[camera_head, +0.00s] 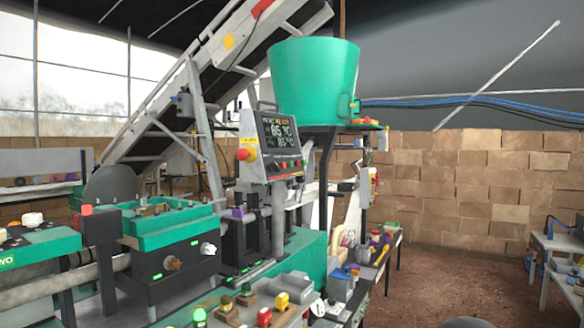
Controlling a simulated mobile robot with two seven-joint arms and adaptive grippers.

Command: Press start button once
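A control panel (268,146) with a dark screen reading about 85 °C stands on a post near the middle of the view. A row of small red and green buttons (287,165) sits below the screen. A red mushroom button on a yellow base (246,154) is on the panel's left side. A green dome (199,316) shows at the bottom edge among other knobs. No start label is readable, so I cannot tell which one is the start button. Neither of my grippers can be made out in this view.
A green machine (165,225) fills the left, with a conveyor (215,60) rising behind it. A large green hopper (313,82) stands behind the panel. A cluttered bench (365,262) is right of centre. The brown floor (440,270) at right is open, before a block wall (460,190).

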